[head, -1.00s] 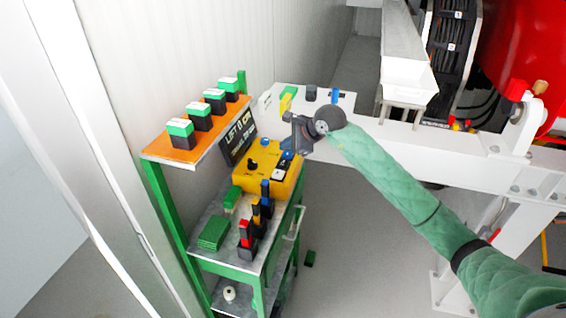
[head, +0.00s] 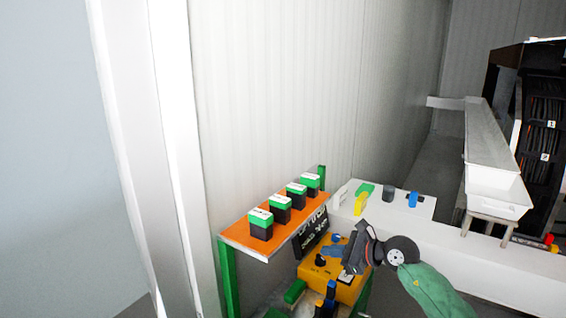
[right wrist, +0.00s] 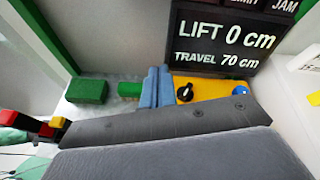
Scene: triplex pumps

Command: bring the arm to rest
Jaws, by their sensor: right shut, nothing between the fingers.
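My right gripper (head: 334,251) is at the lower right of the head view, on my green-sleeved arm (head: 435,290) that comes in from the lower right. It is over the yellow control box (head: 350,290). Its two blue-grey fingers (right wrist: 155,88) lie side by side in the right wrist view, shut and empty. I cannot tell whether they touch the box. My left gripper is not in view.
The green rack's orange shelf (head: 240,244) carries several green-and-black blocks. A dark display (right wrist: 222,42) reads "LIFT 0 cm" and "TRAVEL 70 cm". A white beam (head: 480,265) with small coloured pieces lies behind the gripper. A white wall closes the left.

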